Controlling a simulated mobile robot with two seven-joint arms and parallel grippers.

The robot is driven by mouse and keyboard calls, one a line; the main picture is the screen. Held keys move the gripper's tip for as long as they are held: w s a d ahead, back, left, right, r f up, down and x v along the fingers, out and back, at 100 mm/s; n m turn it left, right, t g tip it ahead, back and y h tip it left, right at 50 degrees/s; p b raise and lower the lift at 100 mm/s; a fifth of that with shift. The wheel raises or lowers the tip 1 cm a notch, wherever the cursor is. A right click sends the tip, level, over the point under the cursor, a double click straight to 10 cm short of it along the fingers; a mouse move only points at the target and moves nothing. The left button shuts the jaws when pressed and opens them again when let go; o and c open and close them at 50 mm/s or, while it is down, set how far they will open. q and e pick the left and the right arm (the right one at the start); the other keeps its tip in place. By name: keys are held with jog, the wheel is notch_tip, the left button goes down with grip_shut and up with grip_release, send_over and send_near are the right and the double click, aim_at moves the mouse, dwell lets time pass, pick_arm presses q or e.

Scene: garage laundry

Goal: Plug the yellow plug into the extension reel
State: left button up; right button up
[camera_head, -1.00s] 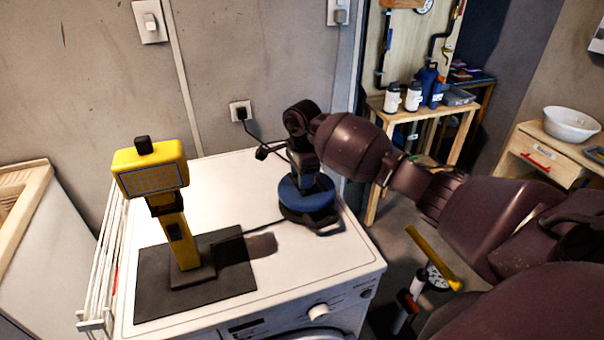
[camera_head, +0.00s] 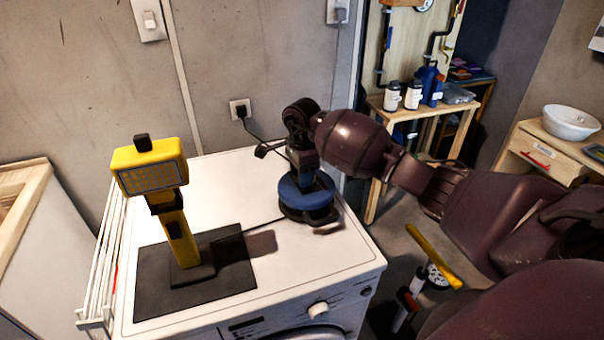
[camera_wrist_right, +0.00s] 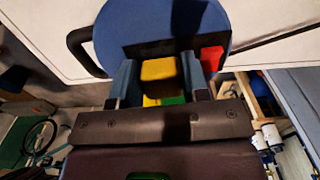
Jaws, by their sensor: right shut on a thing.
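The extension reel (camera_head: 306,203) is a round blue and black drum on the right part of the washing machine top. My right gripper (camera_head: 308,178) points down over it. In the right wrist view the reel's blue disc (camera_wrist_right: 112,35) fills the top. There my right gripper (camera_wrist_right: 158,76) is shut on the yellow plug (camera_wrist_right: 158,69), which sits between the two fingers in front of the reel. A red part (camera_wrist_right: 211,58) shows beside the right finger. Whether the plug is inside a socket of the reel cannot be told. My left gripper is not in view.
A yellow work lamp (camera_head: 150,172) stands on a dark mat (camera_head: 155,290) on the white washing machine (camera_head: 230,180). A dark cord runs from near the lamp to the reel. A black plug sits in the wall socket (camera_head: 240,109). A drying rack hangs at the machine's left side.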

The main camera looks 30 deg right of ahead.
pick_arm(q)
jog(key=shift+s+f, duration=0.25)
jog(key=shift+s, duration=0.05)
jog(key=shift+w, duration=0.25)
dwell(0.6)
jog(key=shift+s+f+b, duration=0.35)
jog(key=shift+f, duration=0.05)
pick_arm(e)
jog(key=shift+f, duration=0.3)
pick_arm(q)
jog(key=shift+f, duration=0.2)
pick_arm(e)
jog(key=shift+f, duration=0.35)
jog(key=o, duration=1)
jog(key=shift+r, duration=0.1)
jog(key=shift+c, duration=0.2)
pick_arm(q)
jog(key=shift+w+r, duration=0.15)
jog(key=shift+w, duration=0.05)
